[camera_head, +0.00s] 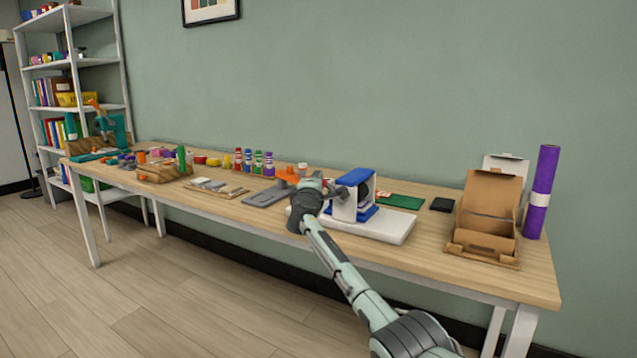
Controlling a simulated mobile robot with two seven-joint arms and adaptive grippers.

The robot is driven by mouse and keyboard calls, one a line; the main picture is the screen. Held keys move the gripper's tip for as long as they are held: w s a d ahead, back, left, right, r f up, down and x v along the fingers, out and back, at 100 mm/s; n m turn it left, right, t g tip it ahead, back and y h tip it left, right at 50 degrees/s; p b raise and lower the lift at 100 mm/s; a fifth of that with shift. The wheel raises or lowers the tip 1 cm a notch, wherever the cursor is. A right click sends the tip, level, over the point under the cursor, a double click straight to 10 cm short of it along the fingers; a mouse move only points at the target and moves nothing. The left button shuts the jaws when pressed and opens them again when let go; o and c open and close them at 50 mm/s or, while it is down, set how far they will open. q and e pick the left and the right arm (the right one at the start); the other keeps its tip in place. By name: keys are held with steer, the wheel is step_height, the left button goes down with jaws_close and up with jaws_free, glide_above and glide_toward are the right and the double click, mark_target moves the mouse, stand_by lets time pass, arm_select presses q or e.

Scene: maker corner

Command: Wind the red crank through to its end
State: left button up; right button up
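A blue and white device (364,180) stands upright on a white base plate (388,229) near the front of the workbench, right of the middle. My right arm reaches in from the lower right. Its gripper (338,190) is at the left side of the device, very close to it; I cannot tell whether it touches. No red crank can be made out; the gripper and wrist cover that side of the device. The gripper's fingers are too small and overlapped to read as open or shut. My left gripper is not in view.
On the wooden workbench (432,256), an open cardboard box (486,205) and a purple roll (542,190) stand at the right. A green board (399,201) lies behind the device. A grey plate (265,196), paint bottles (258,162) and small parts lie to the left.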

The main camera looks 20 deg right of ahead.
steer(key=o, duration=0.5)
steer(key=v, duration=1.2)
